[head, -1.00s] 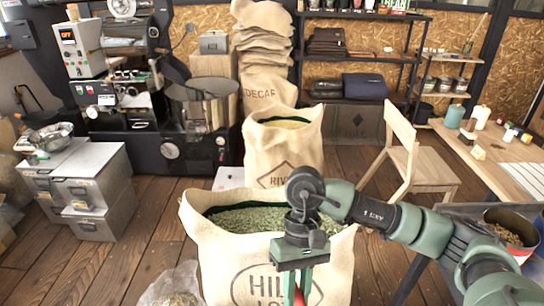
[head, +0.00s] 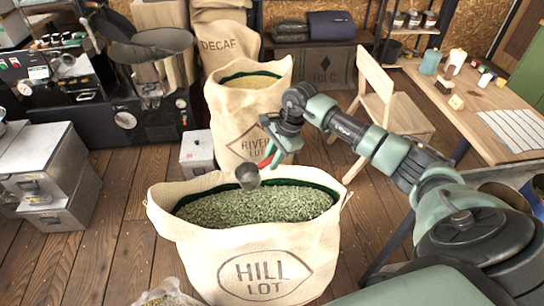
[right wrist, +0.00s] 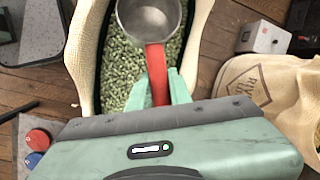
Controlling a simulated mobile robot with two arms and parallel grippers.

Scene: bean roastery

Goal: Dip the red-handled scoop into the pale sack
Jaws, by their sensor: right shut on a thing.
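The red-handled scoop (head: 248,175) has a metal cup and a red handle (right wrist: 158,75). My right gripper (head: 277,153) is shut on the handle; its fingers (right wrist: 153,92) show on either side of it in the right wrist view. The cup (right wrist: 149,16) looks empty and hangs over the back part of the HILL LOT sack (head: 190,240), apart from the beans as far as I can tell. This cream sack is the paler one, open at the top, with green beans (head: 250,207) inside its dark green-lined rim. My left gripper is out of view.
The tanner RIVER LOT sack (head: 222,120) stands right behind, with a DECAF sack (head: 215,48) farther back. A wooden chair (head: 385,100) and table (head: 455,105) stand at right. A small pale box (head: 197,153) is left of the RIVER LOT sack.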

